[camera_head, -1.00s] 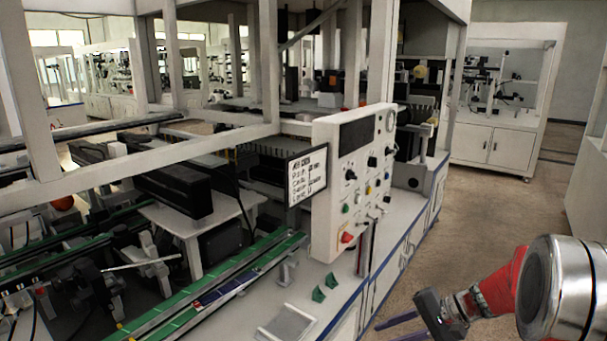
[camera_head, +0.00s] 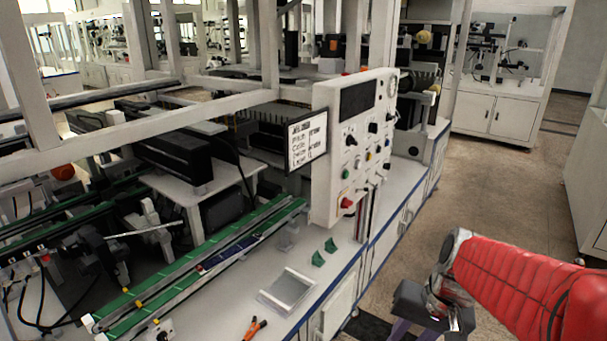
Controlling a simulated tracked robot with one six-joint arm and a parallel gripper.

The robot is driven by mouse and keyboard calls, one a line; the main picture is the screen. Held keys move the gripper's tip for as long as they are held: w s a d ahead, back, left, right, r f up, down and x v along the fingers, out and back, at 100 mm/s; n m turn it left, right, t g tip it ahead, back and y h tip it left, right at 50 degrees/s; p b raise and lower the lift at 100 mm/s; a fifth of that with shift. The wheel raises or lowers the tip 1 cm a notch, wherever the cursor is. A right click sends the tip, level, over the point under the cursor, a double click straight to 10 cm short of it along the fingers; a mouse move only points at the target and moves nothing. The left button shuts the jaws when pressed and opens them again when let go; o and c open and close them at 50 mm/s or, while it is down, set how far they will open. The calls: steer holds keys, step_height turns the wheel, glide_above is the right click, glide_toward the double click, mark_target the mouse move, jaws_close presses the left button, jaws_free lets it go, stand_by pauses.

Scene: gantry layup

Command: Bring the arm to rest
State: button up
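My arm (camera_head: 525,285) reaches in from the right edge, its thick red link pointing left over the floor. My gripper (camera_head: 418,326) hangs at the end of the arm, at the bottom edge of the picture. Its dark body and parts of its purple fingers show, but the fingertips are cut off by the frame. I cannot tell whether it is open or shut, and I see nothing held in it. It is to the right of the workbench, apart from it in the picture.
The white bench (camera_head: 345,250) with a control panel (camera_head: 352,150) stands left of my arm. On it lie a grey tray (camera_head: 288,291), green pieces (camera_head: 318,257) and an orange-handled tool (camera_head: 254,329). A white cabinet (camera_head: 510,115) stands behind. The brown floor (camera_head: 490,195) between is open.

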steer(key=s+a+r+n+t+h, duration=0.2)
steer(key=s+a+r+n+t, duration=0.2)
steer(key=s+r, duration=0.3)
steer(key=shift+v, duration=0.85)
